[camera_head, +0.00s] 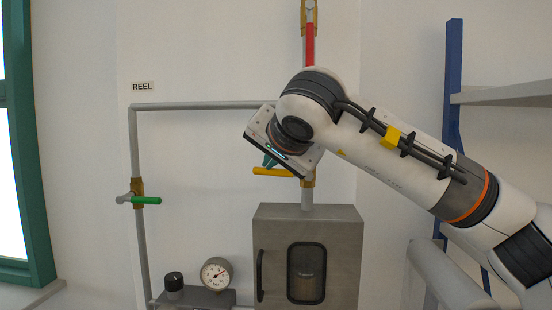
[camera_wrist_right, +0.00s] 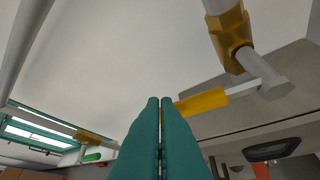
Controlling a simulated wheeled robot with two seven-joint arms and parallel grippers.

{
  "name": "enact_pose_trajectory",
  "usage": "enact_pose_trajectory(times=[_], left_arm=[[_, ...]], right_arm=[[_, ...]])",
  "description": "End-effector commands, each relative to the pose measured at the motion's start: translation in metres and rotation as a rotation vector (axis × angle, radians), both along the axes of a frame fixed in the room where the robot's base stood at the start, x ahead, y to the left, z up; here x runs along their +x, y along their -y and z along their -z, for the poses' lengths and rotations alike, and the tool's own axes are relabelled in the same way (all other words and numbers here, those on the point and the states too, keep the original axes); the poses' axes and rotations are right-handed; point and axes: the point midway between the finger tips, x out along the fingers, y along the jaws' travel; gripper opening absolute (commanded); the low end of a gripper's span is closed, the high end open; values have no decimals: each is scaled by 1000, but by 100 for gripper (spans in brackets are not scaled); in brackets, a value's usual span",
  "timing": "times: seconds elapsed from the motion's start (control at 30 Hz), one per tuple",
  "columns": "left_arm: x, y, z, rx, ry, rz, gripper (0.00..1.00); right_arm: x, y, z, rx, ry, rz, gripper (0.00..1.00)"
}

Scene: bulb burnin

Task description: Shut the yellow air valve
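The yellow valve handle (camera_head: 272,171) points left, crosswise to the vertical grey pipe above the metal cabinet. Its brass valve body (camera_head: 308,180) is partly hidden by my right wrist. In the right wrist view the yellow handle (camera_wrist_right: 203,102) lies just right of my fingertips, with the brass body (camera_wrist_right: 230,38) above it. My right gripper (camera_head: 269,160) is at the handle's left part, its teal fingers mostly hidden in the head view. In the wrist view its fingers (camera_wrist_right: 160,101) are together with nothing between them. I cannot tell whether they touch the handle. My left gripper is not in view.
A green handle (camera_head: 146,200) sits on the left pipe, and a red handle (camera_head: 310,44) on the upper pipe. A gauge (camera_head: 216,274) and black knob (camera_head: 174,281) are low left. The grey cabinet (camera_head: 345,230) stands below the yellow handle. A REEL label (camera_head: 143,86) is on the wall.

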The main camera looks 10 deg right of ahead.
Motion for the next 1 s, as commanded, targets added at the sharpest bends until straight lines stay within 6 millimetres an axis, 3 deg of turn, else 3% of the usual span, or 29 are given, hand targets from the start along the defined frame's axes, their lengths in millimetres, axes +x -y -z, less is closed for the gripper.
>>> enact_pose_trajectory(times=[0.67,0.83,1.0], left_arm=[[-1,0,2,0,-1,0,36],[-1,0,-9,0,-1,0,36],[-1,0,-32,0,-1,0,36]], right_arm=[[0,-1,1,1,0,0,0],[-4,-1,-15,1,3,-1,0],[-13,-4,-48,1,3,-9,0]])
